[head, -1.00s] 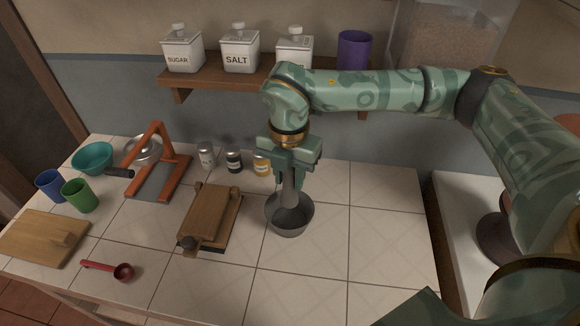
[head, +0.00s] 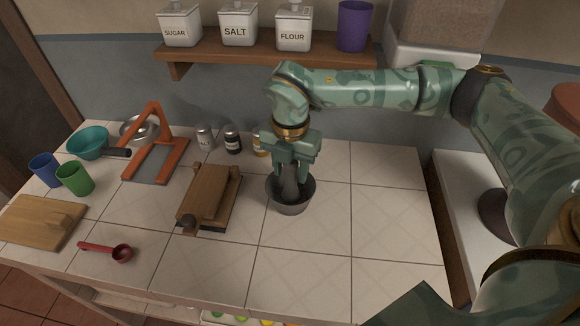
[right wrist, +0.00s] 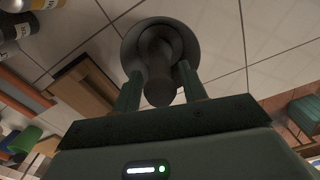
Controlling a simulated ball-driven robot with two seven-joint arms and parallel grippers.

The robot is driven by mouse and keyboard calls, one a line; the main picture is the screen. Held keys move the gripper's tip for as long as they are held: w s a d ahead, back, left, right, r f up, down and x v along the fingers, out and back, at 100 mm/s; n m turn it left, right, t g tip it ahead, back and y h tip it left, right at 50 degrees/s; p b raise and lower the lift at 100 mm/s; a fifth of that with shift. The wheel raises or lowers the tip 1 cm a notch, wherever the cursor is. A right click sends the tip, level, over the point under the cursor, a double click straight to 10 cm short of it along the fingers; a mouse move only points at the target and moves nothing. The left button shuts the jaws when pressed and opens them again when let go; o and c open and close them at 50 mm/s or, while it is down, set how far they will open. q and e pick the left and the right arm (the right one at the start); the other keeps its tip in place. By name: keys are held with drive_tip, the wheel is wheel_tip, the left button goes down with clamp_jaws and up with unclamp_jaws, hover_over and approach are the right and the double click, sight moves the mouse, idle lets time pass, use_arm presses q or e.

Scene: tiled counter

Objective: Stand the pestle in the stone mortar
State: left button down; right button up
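The dark stone mortar (head: 291,208) stands on the tiled counter, right of a wooden press-like board. The grey pestle (head: 290,186) is in the mortar, roughly upright; its lower end is hidden inside the bowl. In the right wrist view the pestle (right wrist: 158,78) points up toward the camera, with the mortar rim (right wrist: 133,40) around it. My right gripper (head: 291,178) is above the mortar with its fingers spread on either side of the pestle. In the wrist view narrow gaps show between the fingers and the pestle. My left gripper is not in view.
A wooden press (head: 208,195) stands close left of the mortar. Several small jars (head: 232,140) stand behind it. A red scoop (head: 107,250), cups and a cutting board (head: 40,222) are farther left. A shelf (head: 250,50) with canisters hangs above. The counter front and right are clear.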

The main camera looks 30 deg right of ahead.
drive_tip(key=shift+o, duration=0.6)
drive_tip(key=shift+r, duration=0.1)
wheel_tip(320, 180, up, 16)
drive_tip(key=p, duration=0.2)
drive_tip(key=shift+p, duration=0.4)
drive_tip(key=shift+r, duration=0.2)
